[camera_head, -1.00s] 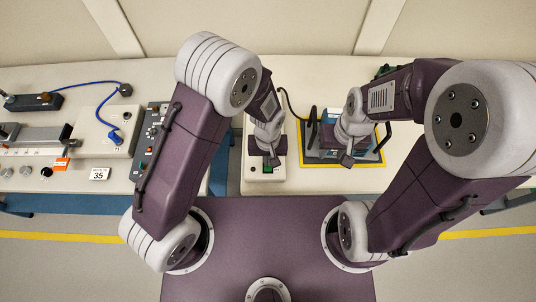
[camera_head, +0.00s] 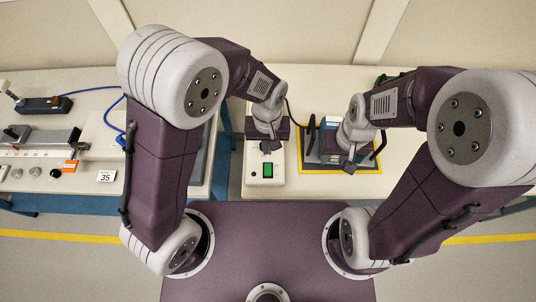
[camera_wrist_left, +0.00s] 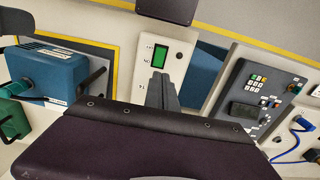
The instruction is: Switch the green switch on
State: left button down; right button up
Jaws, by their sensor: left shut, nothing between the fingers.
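The green switch (camera_head: 268,169) is a rectangular rocker on the near end of a cream panel box (camera_head: 258,181).
A blue device (camera_wrist_left: 52,75) stands on the mat (camera_head: 322,164) right of the panel box. Left of the box, a grey control panel (camera_wrist_left: 262,92) with buttons lies on another table, partly behind my left arm in the head view. A gap separates the tables.

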aim_at(269, 166)
pick_arm(q)
jog(key=b, duration=0.3)
jog(key=w+r+b, duration=0.1)
jog(key=b, duration=0.2)
jog(key=shift+w+d+r, duration=0.1)
jog(key=shift+d, duration=0.15)
notch_tip(269, 166, down, 14)
jog(key=shift+f+b, duration=0.1)
jog(key=shift+b, duration=0.25)
dwell(0.4)
